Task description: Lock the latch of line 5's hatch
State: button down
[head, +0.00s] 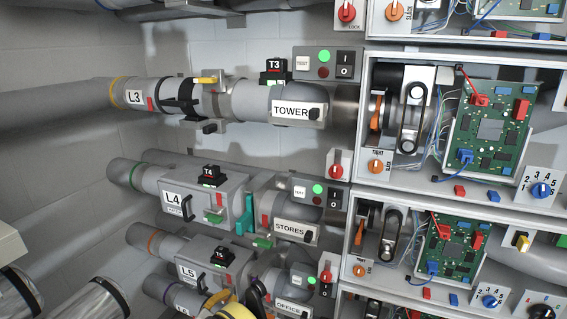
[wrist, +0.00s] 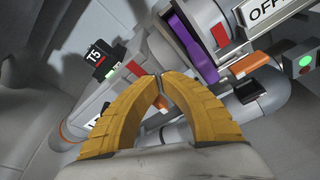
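Line 5's grey hatch housing, labelled L5 (head: 188,271), sits low in the head view, with a black T5 block (head: 220,257) on top. The T5 block also shows at upper left in the wrist view (wrist: 100,60), beside a red tag (wrist: 134,68). My gripper (wrist: 160,80) has yellow ribbed fingers whose tips meet or nearly meet in front of the housing; nothing shows between them. In the head view my gripper (head: 216,297) is at the bottom edge, by the housing's lower right. The hatch latch is not clearly visible; my fingers cover that area.
A purple plate (wrist: 190,45) stands just beyond the fingertips. An orange lever (wrist: 250,64) is to its right, near the OFFICE label (wrist: 266,12). The L4 housing (head: 173,198) is above line 5. Pipes and a control box crowd the right.

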jog(key=shift+s+d+f, duration=0.1)
jog(key=shift+f, duration=0.15)
dwell(0.4)
jog(key=shift+d, duration=0.1)
jog(key=f+v, duration=0.1)
jog(key=v, duration=0.5)
dwell(0.3)
jog(key=shift+a+r, duration=0.15)
jog(key=shift+a, duration=0.1)
jog(key=w+r, duration=0.1)
jog(key=w, duration=0.6)
jog(key=shift+a+r, duration=0.25)
jog(key=shift+a, duration=0.25)
